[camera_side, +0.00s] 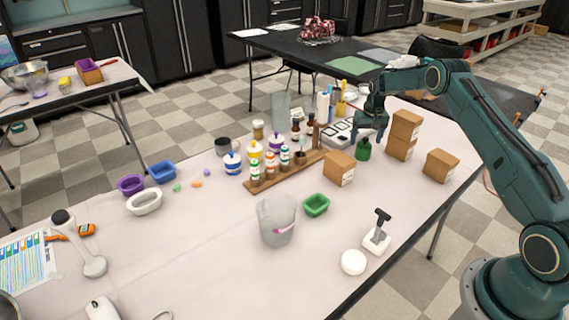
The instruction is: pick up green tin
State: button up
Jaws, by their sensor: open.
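A small dark green tin (363,150) stands upright on the white table, between the brown boxes and the wooden rack. My gripper (367,132) is directly above the tin, pointing down, with its jaws open. The fingertips are close to the top of the tin; I cannot tell whether they touch it or reach around it. A bright green oval dish (316,204) is a separate thing nearer the camera.
Brown boxes (401,135) stand close on the right of the tin, and another box (339,168) sits in front left. A wooden rack (285,172) with bottles is to the left. A clear beaker (277,220) stands nearer.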

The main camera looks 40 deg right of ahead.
jog(key=shift+w+f, duration=0.1)
jog(key=shift+f, duration=1.85)
jog(key=c, duration=1.2)
jog(key=shift+r, duration=0.1)
notch_tip(320, 180, up, 20)
